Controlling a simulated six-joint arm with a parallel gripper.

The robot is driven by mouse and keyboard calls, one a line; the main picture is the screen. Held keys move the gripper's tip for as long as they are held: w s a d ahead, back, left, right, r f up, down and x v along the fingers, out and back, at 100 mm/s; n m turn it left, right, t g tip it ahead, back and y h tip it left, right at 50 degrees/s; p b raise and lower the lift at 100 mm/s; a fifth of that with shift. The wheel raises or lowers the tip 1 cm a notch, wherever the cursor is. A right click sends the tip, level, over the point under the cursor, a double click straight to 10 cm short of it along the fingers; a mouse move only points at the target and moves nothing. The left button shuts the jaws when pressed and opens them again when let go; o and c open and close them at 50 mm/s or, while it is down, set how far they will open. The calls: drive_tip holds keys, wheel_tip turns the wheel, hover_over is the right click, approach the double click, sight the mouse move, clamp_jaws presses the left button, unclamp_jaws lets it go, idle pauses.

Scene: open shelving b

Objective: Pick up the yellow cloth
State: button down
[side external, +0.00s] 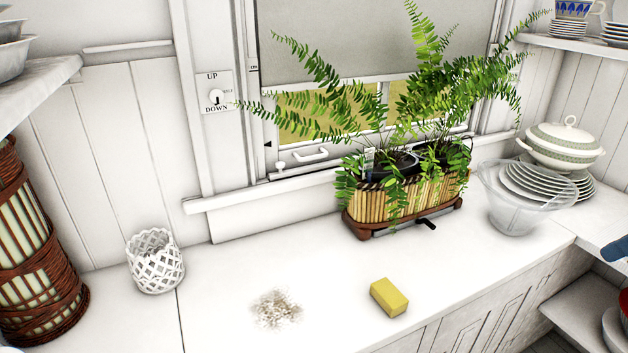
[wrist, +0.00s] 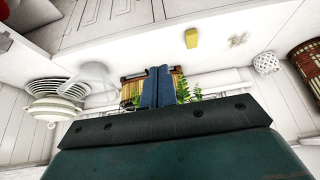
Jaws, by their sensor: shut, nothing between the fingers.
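The yellow cloth (side external: 389,297) looks like a small thick block, like a sponge. It lies flat on the white counter near its front edge, right of a patch of crumbs. It also shows in the wrist view (wrist: 191,38), where the scene appears upside down. My gripper (wrist: 158,72) shows in the wrist view with its two blue fingers together and nothing between them. The cloth is apart from the fingers, beyond and right of their tips in that picture. In the side view my gripper cannot be made out; only a bluish piece shows at the right edge.
A fern in a bamboo planter (side external: 408,200) stands behind the cloth by the window. A glass bowl (side external: 512,205) and stacked plates (side external: 545,188) stand right. A white lattice holder (side external: 155,262) and wicker basket (side external: 32,245) stand left. Crumbs (side external: 276,308) lie left of the cloth.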

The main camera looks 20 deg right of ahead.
drive_tip(key=c, duration=2.2)
unclamp_jaws()
unclamp_jaws()
drive_tip(key=shift+w, duration=0.1)
